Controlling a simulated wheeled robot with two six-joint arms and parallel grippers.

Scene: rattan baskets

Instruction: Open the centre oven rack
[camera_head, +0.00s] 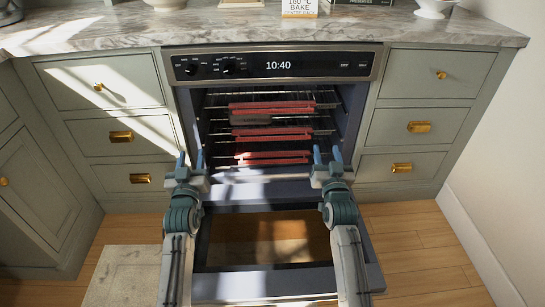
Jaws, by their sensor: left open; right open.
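The oven stands open with its door (220,285) folded down towards me. Inside are three wire racks with red front strips, one above another. The centre rack (270,134) sits between the upper rack (270,107) and the lower rack (272,159), and looks pushed in. My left gripper (190,158) is open and empty at the left side of the oven opening. My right gripper (327,154) is open and empty at the right side. Both appear apart from the centre rack's red strip.
A control panel (275,66) reading 10:40 is above the opening. Grey drawers with brass handles flank the oven. The marble counter (120,28) holds a white sign (299,8) and a white bowl (434,8). A dark object (251,119) shows between the upper and centre strips.

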